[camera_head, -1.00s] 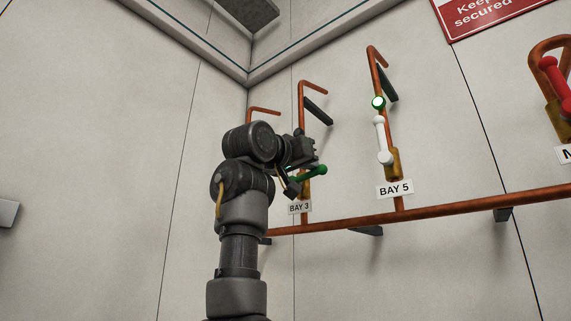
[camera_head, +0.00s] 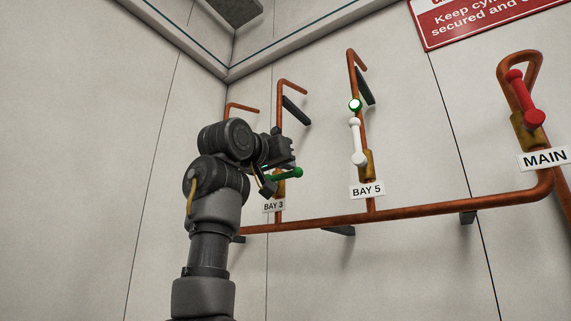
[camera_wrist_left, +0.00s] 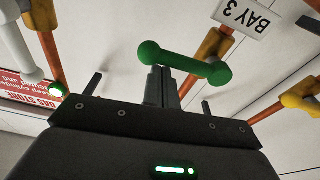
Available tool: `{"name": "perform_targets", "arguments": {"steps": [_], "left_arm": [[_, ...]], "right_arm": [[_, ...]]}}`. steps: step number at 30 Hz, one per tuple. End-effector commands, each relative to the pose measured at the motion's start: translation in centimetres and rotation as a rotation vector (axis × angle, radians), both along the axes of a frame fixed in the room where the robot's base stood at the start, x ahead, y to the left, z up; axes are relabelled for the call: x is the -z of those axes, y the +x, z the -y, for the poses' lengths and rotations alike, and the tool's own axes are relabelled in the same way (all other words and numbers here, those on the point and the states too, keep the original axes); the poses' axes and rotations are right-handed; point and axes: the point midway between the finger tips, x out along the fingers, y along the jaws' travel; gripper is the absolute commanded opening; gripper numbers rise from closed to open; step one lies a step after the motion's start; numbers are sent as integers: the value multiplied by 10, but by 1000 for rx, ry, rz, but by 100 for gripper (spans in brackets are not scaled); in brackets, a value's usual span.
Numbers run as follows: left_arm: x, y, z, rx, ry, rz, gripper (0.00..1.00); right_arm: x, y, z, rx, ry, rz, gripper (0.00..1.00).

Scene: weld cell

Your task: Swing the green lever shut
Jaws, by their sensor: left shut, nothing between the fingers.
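My left gripper (camera_head: 287,158) is shut and empty, just above the lever in the head view. In the wrist view the closed fingers (camera_wrist_left: 163,85) reach up to the lever, overlapping its left part. I cannot tell whether they touch it. The lever's pivot is partly hidden by my arm in the head view. My right gripper is not in view.
A red lever (camera_head: 526,97) is on the MAIN pipe. A copper pipe (camera_head: 410,214) runs below them. A yellow lever (camera_wrist_left: 301,94) shows in the wrist view.

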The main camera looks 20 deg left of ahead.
Motion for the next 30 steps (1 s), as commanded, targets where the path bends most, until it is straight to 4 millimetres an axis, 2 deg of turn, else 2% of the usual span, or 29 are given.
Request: {"name": "perform_targets", "arguments": {"steps": [3,9,10,12,21,25,30], "left_arm": [[-18,2,1,1,0,0,0],[-41,6,3,3,1,-1,0],[-40,5,2,3,1,-1,0],[-27,-9,-1,3,0,2,0],[-21,-60,-12,4,0,4,0],[-19,-78,-16,3,1,3,0],[-20,-90,-19,3,0,0,0]], "right_arm": [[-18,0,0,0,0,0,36],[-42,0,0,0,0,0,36],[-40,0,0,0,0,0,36],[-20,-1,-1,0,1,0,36],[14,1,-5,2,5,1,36],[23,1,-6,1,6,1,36],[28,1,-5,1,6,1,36]]}}
